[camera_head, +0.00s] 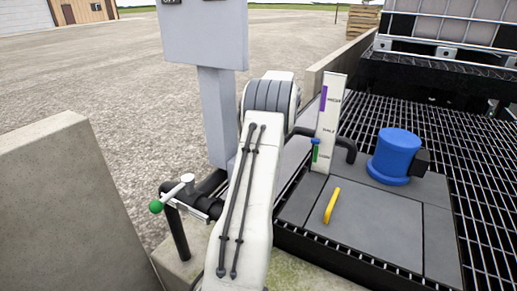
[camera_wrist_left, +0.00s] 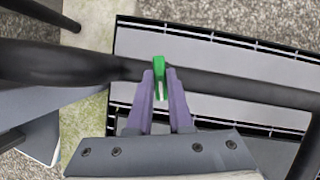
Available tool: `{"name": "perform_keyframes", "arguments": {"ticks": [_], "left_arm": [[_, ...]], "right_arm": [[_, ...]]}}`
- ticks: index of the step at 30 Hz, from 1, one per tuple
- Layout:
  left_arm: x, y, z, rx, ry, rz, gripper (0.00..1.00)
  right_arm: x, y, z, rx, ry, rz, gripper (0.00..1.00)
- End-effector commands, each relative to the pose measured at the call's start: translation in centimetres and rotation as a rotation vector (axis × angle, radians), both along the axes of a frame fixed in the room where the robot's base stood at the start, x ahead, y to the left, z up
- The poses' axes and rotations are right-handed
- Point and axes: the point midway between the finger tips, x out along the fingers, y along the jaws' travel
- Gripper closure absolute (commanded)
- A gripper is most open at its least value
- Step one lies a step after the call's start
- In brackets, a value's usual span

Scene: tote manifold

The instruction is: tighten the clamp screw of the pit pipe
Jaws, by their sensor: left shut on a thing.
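In the left wrist view my left gripper (camera_wrist_left: 160,88) has two purple fingers shut on a small green piece (camera_wrist_left: 158,68), which looks like the clamp screw. It sits against a black pipe (camera_wrist_left: 225,83) that crosses the view and bends at the right. The fingers hide its lower part, so how tight it is cannot be seen. A bent black pipe (camera_head: 345,146) shows behind the level board. My right gripper is not in view.
A level board (camera_head: 327,115) with purple and green marks and a blue motor (camera_head: 394,154) stand on grey covers by the grating (camera_head: 440,120). A yellow handle (camera_head: 332,205) lies in front. At left are a grey post (camera_head: 215,110), a green-knobbed valve lever (camera_head: 156,206) and a concrete wall (camera_head: 70,190).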

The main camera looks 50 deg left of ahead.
Motion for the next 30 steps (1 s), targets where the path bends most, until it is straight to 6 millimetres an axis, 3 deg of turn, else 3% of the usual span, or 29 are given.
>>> {"name": "perform_keyframes", "arguments": {"ticks": [7,18,19,21,30], "left_arm": [[-0.2,-0.1,0.3,-0.003,0.001,-0.225,1.00],[-0.1,-0.1,0.0,-0.001,0.001,-0.265,1.00],[-0.1,-0.1,0.0,-0.001,0.001,-0.265,0.74],[-0.1,-0.1,0.0,0.000,0.001,-0.264,0.51],[-0.1,-0.1,0.1,0.000,0.001,-0.263,0.51]], "right_arm": [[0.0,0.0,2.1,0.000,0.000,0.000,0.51],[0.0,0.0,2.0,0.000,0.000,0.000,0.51],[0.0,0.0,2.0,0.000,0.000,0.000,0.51],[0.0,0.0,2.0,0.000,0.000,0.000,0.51],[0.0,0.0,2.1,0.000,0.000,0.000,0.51]]}}
